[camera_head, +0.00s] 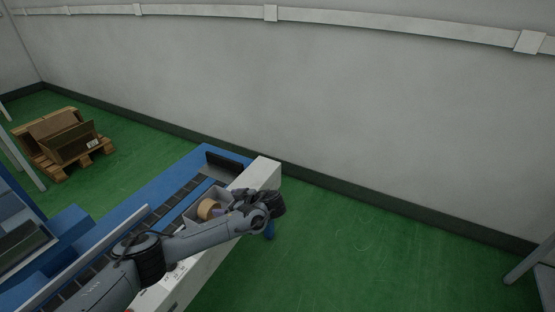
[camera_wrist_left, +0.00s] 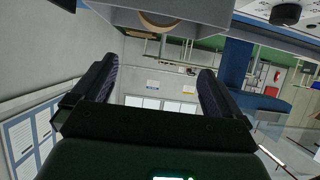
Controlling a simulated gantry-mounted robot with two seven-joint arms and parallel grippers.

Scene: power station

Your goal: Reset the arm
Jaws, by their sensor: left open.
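My left arm comes in from the lower left of the head view and bends at the wrist near the end of the blue conveyor (camera_head: 226,160). My left gripper (camera_head: 228,203) is beside a small grey box (camera_head: 198,194) that holds a tan round item (camera_head: 207,208). In the left wrist view the two dark fingers of the gripper (camera_wrist_left: 158,72) stand wide apart with nothing between them. The grey box (camera_wrist_left: 120,18) and the tan item (camera_wrist_left: 157,20) show at the top of that view, beyond the fingers. My right gripper is not in view.
A white ledge (camera_head: 262,173) runs along the conveyor under my arm. A wooden pallet with brown boxes (camera_head: 68,141) stands on the green floor at the left. The floor (camera_head: 360,240) to the right of the conveyor is clear up to the grey wall.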

